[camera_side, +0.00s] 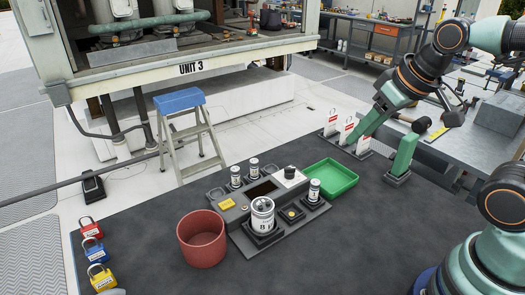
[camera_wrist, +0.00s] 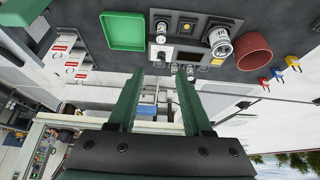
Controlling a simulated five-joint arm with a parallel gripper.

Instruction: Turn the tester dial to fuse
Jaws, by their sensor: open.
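The tester (camera_side: 240,214) is a grey console on the dark table. Its dial (camera_side: 289,171) is a small dark knob on a white panel at the far right corner. The dial (camera_wrist: 161,55) also shows in the wrist view, just beyond my fingertips. Its pointer and markings are too small to read. My gripper (camera_wrist: 159,73) is open and empty, with two green fingers apart and touching nothing visible. In the side view my arm reaches in from the right, to the right of the tester.
A large labelled can (camera_side: 262,217) and small cylinders (camera_side: 314,190) stand around the tester. A green tray (camera_side: 331,178) lies to its right, a red bin (camera_side: 201,240) to its left. Tag holders (camera_side: 347,132) stand behind the tray. Padlocks (camera_side: 95,252) lie far left. The front table is clear.

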